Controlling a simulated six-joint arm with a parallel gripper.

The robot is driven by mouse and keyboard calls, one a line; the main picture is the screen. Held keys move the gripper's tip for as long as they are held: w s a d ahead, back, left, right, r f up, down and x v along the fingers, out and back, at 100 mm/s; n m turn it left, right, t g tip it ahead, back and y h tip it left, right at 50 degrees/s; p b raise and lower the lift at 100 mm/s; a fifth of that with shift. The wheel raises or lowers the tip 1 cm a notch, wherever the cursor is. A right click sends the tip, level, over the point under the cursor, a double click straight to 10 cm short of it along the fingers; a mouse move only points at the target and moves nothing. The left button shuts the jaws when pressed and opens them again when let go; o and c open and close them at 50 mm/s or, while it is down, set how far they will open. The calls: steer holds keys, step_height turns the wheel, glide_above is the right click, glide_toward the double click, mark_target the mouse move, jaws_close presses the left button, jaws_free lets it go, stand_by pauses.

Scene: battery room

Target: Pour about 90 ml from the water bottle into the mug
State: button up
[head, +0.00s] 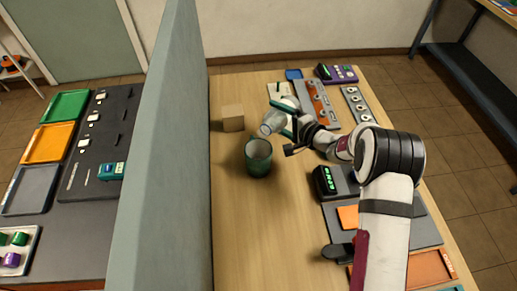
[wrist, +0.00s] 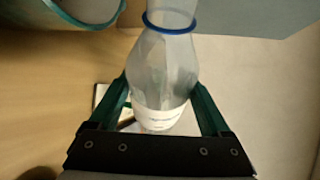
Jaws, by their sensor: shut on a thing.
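The water bottle (wrist: 165,65) is clear, with a blue ring at its neck and a white label. My gripper (wrist: 163,100) is shut on it, with a green finger on each side of its body. In the head view, the bottle (head: 273,122) is tilted in my gripper (head: 290,118), its mouth end pointing down and left towards the mug. The mug (head: 258,160) is dark green and stands upright on the table. Its rim (wrist: 95,24) shows at the top left of the wrist view. I cannot make out a stream of water or the level in the mug.
A cardboard box (head: 233,118) stands left of the bottle. A tall grey-green partition (head: 165,150) bounds the table (head: 240,225) on the left. A black device with a green display (head: 325,181) stands right of the mug. The table's front left is bare.

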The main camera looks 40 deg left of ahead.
steer(key=shift+s, duration=0.15)
steer(key=shift+r+n+t+y, duration=0.3)
steer(key=shift+r+n+t, duration=0.2)
steer(key=shift+r+n, duration=0.1)
stand_by(0.4)
steer(key=shift+w, duration=0.3)
steer(key=shift+w+r, duration=0.1)
steer(key=shift+w, duration=0.15)
steer(key=shift+w+n, duration=0.1)
steer(key=shift+n, duration=0.3)
stand_by(1.2)
